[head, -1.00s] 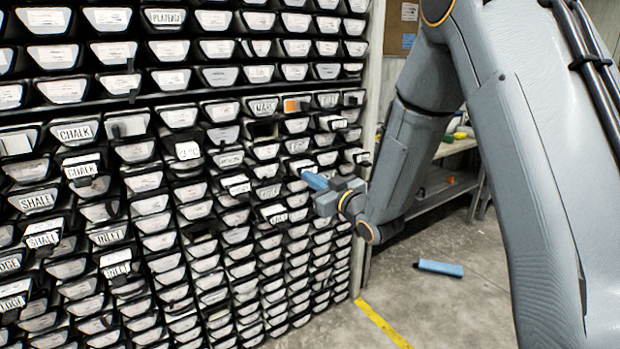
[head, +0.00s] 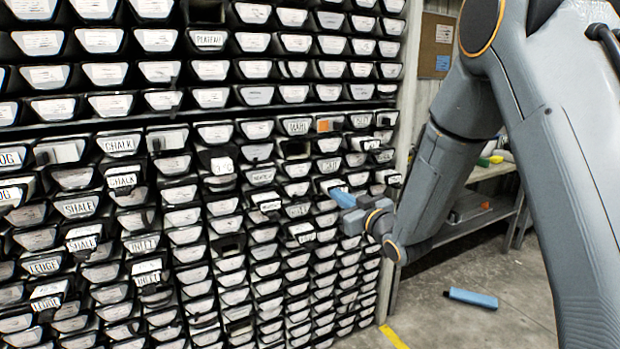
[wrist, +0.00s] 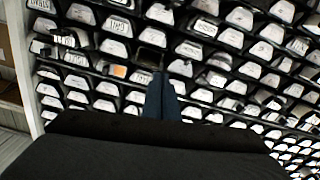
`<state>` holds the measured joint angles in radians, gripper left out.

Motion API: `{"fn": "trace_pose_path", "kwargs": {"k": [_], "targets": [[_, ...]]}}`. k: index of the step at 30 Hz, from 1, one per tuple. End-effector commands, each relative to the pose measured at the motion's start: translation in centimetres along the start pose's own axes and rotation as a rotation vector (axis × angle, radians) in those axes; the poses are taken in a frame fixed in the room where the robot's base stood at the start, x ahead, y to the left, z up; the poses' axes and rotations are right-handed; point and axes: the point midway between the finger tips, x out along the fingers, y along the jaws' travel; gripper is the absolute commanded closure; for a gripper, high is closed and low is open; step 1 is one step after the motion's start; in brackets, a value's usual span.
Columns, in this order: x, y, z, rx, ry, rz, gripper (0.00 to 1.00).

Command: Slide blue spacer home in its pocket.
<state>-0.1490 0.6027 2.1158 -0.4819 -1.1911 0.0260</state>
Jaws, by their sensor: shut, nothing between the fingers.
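Another blue block (head: 472,298) lies on the concrete floor, right of the rack. Several tray fronts stick out nearby. A bench (head: 478,205) stands behind my arm. Floor right of the yellow line (head: 393,337) is mostly clear.

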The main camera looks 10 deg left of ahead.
Motion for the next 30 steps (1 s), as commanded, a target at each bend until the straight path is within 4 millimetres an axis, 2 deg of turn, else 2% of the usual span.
{"fn": "trace_pose_path", "kwargs": {"k": [30], "targets": [[1.9,-0.1,0.0,0.0,0.0,-0.001,1.0]]}}
